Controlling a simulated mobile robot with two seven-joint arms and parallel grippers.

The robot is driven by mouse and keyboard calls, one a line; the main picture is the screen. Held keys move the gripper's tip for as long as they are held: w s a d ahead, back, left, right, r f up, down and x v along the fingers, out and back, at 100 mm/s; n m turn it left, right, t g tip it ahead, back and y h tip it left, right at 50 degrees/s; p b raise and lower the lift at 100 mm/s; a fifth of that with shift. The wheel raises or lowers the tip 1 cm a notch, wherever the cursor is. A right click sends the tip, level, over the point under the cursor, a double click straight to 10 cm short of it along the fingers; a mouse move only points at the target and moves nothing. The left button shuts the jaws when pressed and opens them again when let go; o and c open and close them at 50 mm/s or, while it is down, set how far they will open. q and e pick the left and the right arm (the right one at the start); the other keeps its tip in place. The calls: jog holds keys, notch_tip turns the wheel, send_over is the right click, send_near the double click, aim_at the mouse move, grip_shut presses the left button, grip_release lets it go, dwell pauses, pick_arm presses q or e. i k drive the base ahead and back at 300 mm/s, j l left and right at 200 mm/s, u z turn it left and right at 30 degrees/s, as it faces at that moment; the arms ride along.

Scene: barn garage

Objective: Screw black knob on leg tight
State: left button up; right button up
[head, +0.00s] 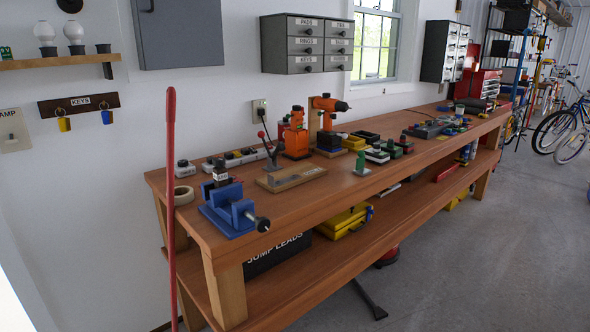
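Neither of my grippers is in view. I cannot tell for sure which thing is the leg with the black knob. A black knob-like end (262,224) sticks out at the front of a blue vise (229,212) on the near left end of the bench. On the floor under the bench a slanted black bar (369,298) ends in a flat foot. No knob can be made out on it, and its upper part is hidden by the bench.
A long wooden workbench (330,203) runs along the wall, crowded with tools towards the back. A red pole (171,200) stands upright before its left end. A yellow case (345,220) sits on the lower shelf. Concrete floor (480,260) is clear at right; bicycles (565,125) stand beyond.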

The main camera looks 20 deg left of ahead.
aim_at(219, 161)
jog(key=u, duration=1.2)
